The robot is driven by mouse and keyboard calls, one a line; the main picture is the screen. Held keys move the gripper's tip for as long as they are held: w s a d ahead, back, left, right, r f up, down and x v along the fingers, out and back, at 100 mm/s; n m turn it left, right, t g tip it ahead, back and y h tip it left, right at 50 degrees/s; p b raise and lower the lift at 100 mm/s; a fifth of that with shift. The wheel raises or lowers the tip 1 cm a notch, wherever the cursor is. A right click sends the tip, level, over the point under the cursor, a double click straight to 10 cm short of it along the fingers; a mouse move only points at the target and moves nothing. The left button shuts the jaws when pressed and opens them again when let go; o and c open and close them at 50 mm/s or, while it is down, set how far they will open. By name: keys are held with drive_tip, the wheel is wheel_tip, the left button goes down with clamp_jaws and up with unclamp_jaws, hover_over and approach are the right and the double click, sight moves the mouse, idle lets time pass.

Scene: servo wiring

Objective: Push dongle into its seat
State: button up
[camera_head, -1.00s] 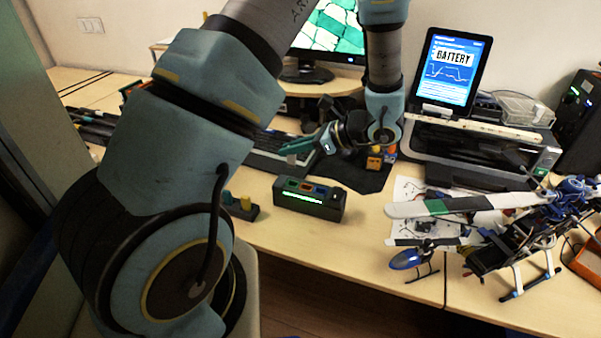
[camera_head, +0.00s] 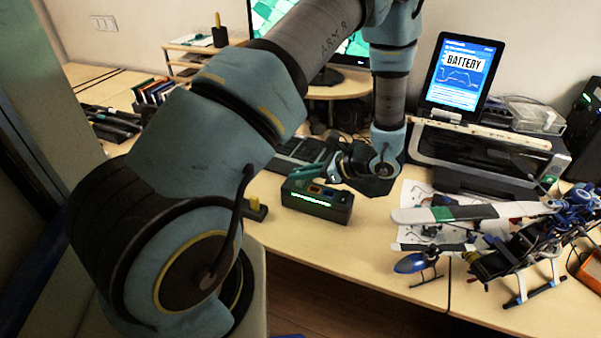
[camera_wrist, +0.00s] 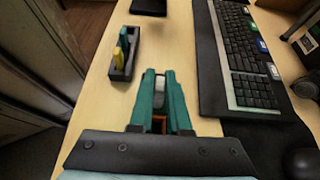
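My gripper (camera_head: 306,172) hangs over the back left of a dark box (camera_head: 335,208) with a lit green strip. In the wrist view, its two teal fingers (camera_wrist: 160,82) are close together around a small pale grey piece, which looks like the dongle (camera_wrist: 159,92). An orange patch (camera_wrist: 158,123) shows between the fingers lower down. The box top is partly covered by the gripper in the head view; I cannot tell which seat lies under the dongle or whether they touch.
A black holder (camera_wrist: 124,62) with a yellow and a teal piece stands beyond the fingertips. A keyboard (camera_wrist: 242,55) lies to the right. The model helicopter (camera_head: 510,240) is on the table's right. A battery screen (camera_head: 462,75) stands behind. Bare table lies between box and helicopter.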

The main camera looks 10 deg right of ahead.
drive_tip(key=o, duration=0.5)
drive_tip(key=shift+c, duration=0.2)
drive_tip(key=shift+d+r, duration=0.1)
drive_tip(key=b+v, duration=0.3)
drive_tip(key=v, duration=0.9)
drive_tip(key=a+r+n+g+h, duration=0.1)
drive_tip(key=a+r+n+h, duration=0.1)
drive_tip(key=a+n, duration=0.5)
drive_tip(key=s+a+r+n+g+h, duration=0.1)
drive_tip(key=a+r+n+g+h, duration=0.1)
drive_tip(key=a+n+h, duration=0.3)
drive_tip(key=s+a+r+n+g+h, duration=0.1)
drive_tip(key=a+r+n+h, duration=0.2)
drive_tip(key=a+n, duration=0.7)
drive_tip(key=shift+s+a+r+n+h, duration=0.15)
drive_tip(key=shift+s+r+n+h, duration=0.1)
drive_tip(key=shift+n+h, duration=0.15)
